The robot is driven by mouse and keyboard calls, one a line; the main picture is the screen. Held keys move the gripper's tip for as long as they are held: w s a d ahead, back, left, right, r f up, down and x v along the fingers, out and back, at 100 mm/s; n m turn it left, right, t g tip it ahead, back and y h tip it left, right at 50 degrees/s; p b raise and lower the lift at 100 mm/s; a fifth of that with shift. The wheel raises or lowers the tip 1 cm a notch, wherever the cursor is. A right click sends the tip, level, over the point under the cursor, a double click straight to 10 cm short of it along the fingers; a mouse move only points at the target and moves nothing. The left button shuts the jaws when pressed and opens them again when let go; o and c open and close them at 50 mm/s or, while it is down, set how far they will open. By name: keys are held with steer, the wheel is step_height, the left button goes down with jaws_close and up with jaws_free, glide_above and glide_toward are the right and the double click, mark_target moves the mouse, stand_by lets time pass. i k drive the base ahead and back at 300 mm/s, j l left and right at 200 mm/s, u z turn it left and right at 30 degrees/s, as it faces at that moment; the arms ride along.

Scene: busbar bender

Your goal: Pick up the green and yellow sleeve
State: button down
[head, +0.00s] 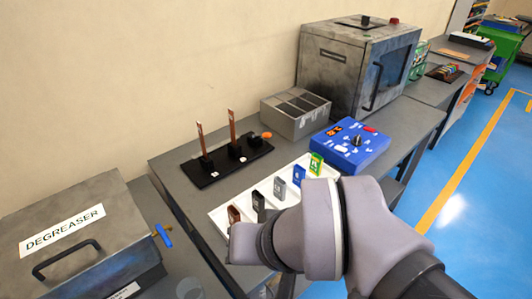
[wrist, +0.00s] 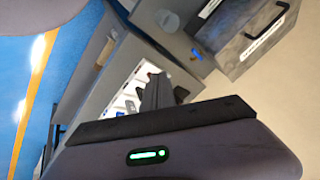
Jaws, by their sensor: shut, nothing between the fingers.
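The green and yellow sleeve (head: 316,164) stands upright at the far right end of a white tray (head: 218,218). Blue (head: 299,175), grey (head: 279,188), black (head: 259,205) and brown (head: 234,214) sleeves stand in a row towards the near left. My gripper shows in the wrist view as dark fingers (wrist: 158,82), shut and empty, apart from the green and yellow sleeve. In the head view my wrist covers the tray's near right part and hides the fingers. I cannot make out the green and yellow sleeve in the wrist view.
A blue control box (head: 350,148) stands close right of the sleeve. Behind are a black base (head: 206,180) with copper bars, a grey slotted box (head: 296,115) and a large grey oven-like machine (head: 340,68). A degreaser box (head: 70,240) is at near left.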

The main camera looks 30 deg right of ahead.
mark_target(317, 161)
steer(key=i+l, duration=0.15)
steer(key=l, duration=0.25)
steer(key=i+l, duration=0.1)
steer(key=l, duration=0.35)
steer(key=i+l, duration=0.15)
steer(key=l, duration=0.25)
steer(key=i+l+z, duration=0.1)
steer(key=l, duration=0.3)
